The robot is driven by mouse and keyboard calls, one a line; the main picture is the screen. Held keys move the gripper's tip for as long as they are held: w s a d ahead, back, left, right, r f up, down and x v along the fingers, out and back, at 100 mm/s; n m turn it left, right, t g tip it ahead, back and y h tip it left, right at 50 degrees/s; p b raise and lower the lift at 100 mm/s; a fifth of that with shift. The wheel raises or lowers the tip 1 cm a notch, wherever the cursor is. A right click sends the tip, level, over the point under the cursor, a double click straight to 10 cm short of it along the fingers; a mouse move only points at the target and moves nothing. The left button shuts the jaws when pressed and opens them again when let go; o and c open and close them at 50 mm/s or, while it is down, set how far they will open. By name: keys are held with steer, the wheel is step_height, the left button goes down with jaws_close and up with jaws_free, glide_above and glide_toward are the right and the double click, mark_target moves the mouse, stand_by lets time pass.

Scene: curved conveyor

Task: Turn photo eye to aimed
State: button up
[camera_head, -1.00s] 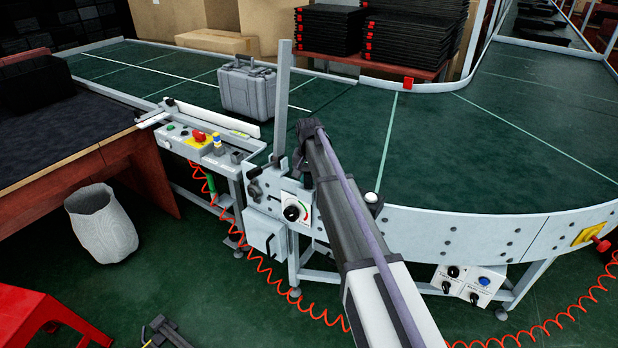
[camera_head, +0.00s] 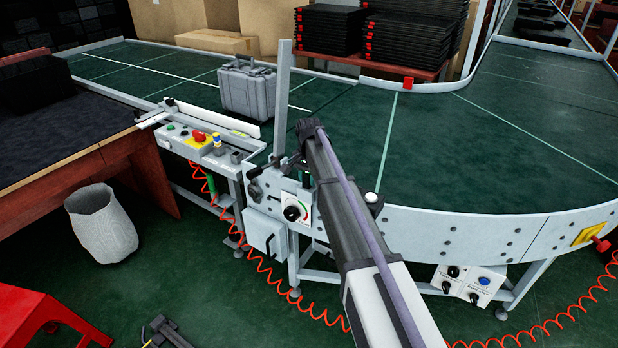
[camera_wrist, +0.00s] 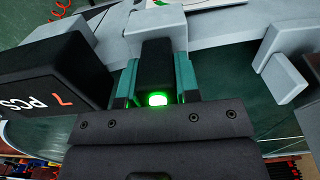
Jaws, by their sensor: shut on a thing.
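The photo eye (camera_wrist: 156,60) is a small black block with a lit green lamp on its near end in the wrist view. My gripper (camera_wrist: 156,82) has its two teal fingers on either side of it and is shut on it. In the head view my dark wrist (camera_head: 308,130) is over the conveyor's near rail, beside the upright grey post (camera_head: 282,100). The photo eye cannot be made out clearly there, as my arm covers much of that spot.
A black counter box reading "7 PCS" (camera_wrist: 45,75) is close left of my gripper. Grey brackets (camera_wrist: 285,75) stand at the right. A dial panel (camera_head: 293,210) is below my wrist. A grey case (camera_head: 247,90) sits on the green belt (camera_head: 450,150), bare to its right.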

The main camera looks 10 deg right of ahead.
steer(key=o, duration=0.9)
step_height(320, 180, up, 11)
steer(key=p, duration=1.1)
steer(key=shift+f, duration=0.15)
